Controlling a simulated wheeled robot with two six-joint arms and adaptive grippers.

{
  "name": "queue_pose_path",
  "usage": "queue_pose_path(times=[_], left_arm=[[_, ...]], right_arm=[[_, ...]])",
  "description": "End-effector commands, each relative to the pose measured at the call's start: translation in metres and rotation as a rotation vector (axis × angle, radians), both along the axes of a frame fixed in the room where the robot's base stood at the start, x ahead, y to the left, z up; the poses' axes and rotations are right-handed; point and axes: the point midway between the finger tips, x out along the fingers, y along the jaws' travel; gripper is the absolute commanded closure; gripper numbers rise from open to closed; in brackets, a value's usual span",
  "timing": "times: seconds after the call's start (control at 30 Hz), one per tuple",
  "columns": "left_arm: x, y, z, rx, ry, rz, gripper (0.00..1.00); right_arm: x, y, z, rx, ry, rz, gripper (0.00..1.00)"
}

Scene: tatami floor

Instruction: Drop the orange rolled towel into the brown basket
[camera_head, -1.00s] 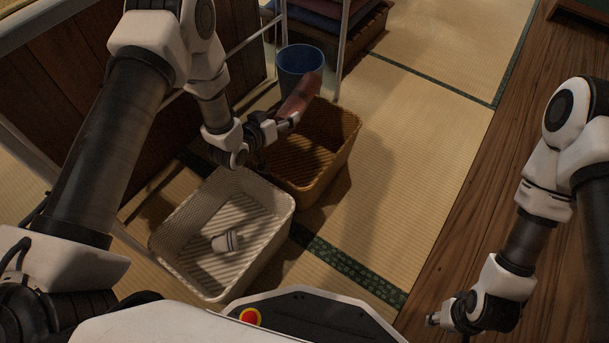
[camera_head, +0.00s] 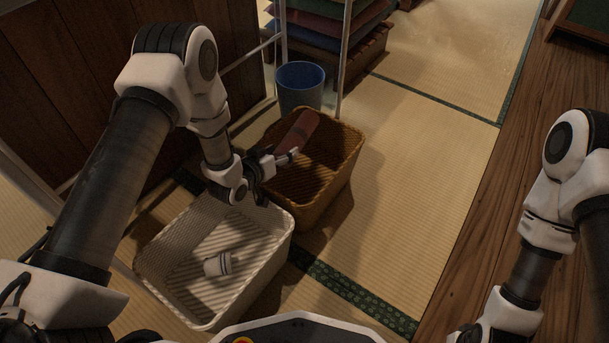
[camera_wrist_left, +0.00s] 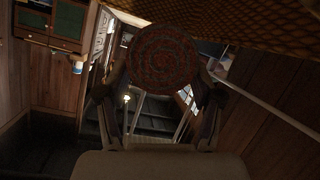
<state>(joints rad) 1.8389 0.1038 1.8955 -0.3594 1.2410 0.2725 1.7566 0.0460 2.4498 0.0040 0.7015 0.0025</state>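The rolled towel (camera_head: 298,131), reddish-orange in the dim light, is tilted over the brown basket (camera_head: 341,187), its upper end near the far rim. My left gripper (camera_head: 285,158) is at the towel's near end, over the basket's left side. In the left wrist view the towel's round spiral end (camera_wrist_left: 163,58) sits between the two fingers, which appear to press on its sides. Whether the towel touches the basket is not clear. My right gripper (camera_head: 463,336) is at the bottom edge, mostly cut off, away from the baskets.
A white basket (camera_head: 172,302) with a white striped cup (camera_head: 218,264) stands in front of the brown one. Tatami to the right is clear.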

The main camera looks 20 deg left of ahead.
Motion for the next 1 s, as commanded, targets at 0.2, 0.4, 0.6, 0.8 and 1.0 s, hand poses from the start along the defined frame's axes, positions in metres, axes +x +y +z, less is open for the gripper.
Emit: queue_pose_path(times=[0.2,0.4,0.6,0.8,1.0], left_arm=[[0.0,0.0,0.0,0.0,0.0,0.0,0.1],[-0.003,0.001,0.001,0.0,0.002,0.001,0.1],[-0.033,0.01,0.013,-0.003,0.005,0.004,0.1],[-0.08,0.023,0.032,-0.003,0.004,0.003,0.1],[-0.106,0.031,0.043,-0.002,0.002,0.003,0.1]], right_arm=[[0.0,0.0,0.0,0.0,0.0,0.0,0.6],[-0.001,0.0,0.0,0.0,0.001,0.0,0.6],[0.0,0.0,0.0,0.0,0.001,0.0,0.6],[0.0,0.0,0.0,0.0,0.001,0.0,0.6],[0.0,0.0,0.0,0.0,0.001,0.0,0.6]])
